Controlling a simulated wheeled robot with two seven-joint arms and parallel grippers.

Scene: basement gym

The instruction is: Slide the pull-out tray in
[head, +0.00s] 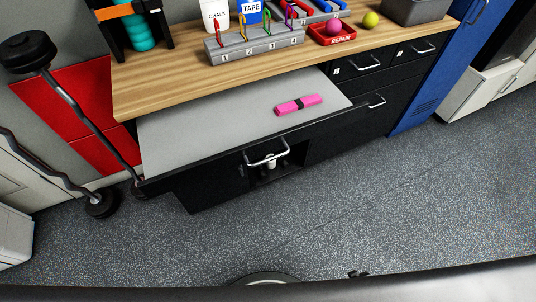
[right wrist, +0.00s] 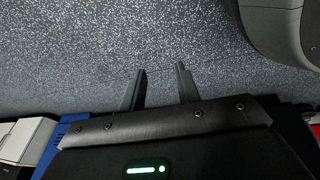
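The pull-out tray (head: 205,120) is a grey panel with a black front edge, extended out from under the wooden worktop. A pink roll with a dark band (head: 299,104) lies on its right part. A silver bar handle (head: 267,158) shows at the middle of the front; I cannot tell whether it is on the tray or the cabinet below. My right gripper (right wrist: 160,88) shows in the right wrist view with its two fingers apart and nothing between them, over the speckled floor. It is away from the tray. My left gripper is not in view.
The wooden worktop (head: 170,75) carries a numbered grey rack (head: 255,45), a red tray (head: 331,37) with a pink ball, and a grey bin (head: 415,10). A barbell (head: 75,105) leans close to the tray's left side. The floor (head: 330,205) in front is clear.

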